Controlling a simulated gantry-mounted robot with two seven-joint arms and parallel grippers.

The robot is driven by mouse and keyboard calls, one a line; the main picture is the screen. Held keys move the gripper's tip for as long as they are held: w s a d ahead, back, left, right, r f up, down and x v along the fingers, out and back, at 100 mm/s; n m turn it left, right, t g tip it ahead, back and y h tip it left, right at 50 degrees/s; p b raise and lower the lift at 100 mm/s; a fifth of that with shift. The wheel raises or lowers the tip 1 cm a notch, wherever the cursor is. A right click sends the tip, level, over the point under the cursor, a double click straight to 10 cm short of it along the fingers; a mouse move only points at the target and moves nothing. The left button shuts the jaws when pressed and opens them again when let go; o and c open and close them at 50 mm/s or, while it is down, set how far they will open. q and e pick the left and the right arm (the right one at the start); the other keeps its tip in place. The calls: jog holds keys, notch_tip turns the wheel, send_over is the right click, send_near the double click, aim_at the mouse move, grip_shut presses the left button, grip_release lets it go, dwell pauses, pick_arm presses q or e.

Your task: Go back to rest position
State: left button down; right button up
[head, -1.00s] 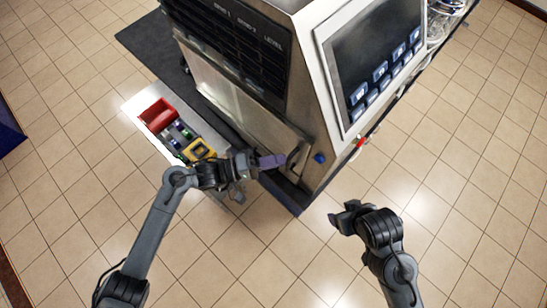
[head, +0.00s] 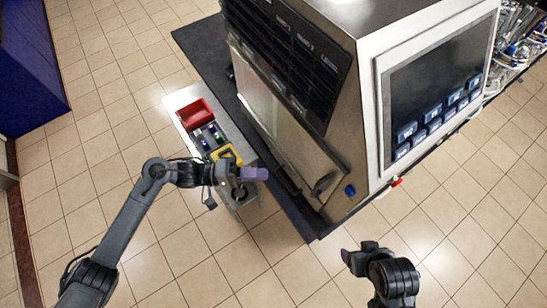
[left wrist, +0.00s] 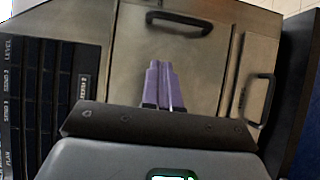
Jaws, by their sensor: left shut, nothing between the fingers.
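My left gripper (head: 256,174) has purple fingers. They are shut together with nothing between them, and the left wrist view shows them side by side (left wrist: 160,86). In the head view it hangs left of the steel cabinet (head: 362,150), apart from the door handle (head: 322,184). The left wrist view shows the cabinet's steel front (left wrist: 205,70) beyond the fingers, with dark handles above and to the right. My right gripper (head: 352,257) is at the lower right, in front of the cabinet and clear of it. Its fingers are too small and angled to read.
A narrow side table (head: 178,103) left of the cabinet bears a red bin (head: 194,115), small bottles and a yellow item (head: 226,154), close to my left gripper. Tiled floor (head: 90,150) is open at left and front.

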pick_arm(q)
jog(key=s+d+f+n+t+p, duration=0.2)
jog(key=s+d+n+t+p, duration=0.3)
jog(key=s, duration=0.7)
jog(key=w+a+r+m+t+y, duration=0.1)
jog(key=w+a+m+t+y, duration=0.15)
jog(key=a+y, duration=0.95)
jog(key=s+a+m+g+y, duration=0.5)
jog(key=s+a, duration=0.3)
jog(key=shift+y+p, duration=0.3)
jog(key=shift+y, duration=0.1)
jog(key=shift+s+r+g, duration=0.1)
jog(key=shift+g, duration=0.15)
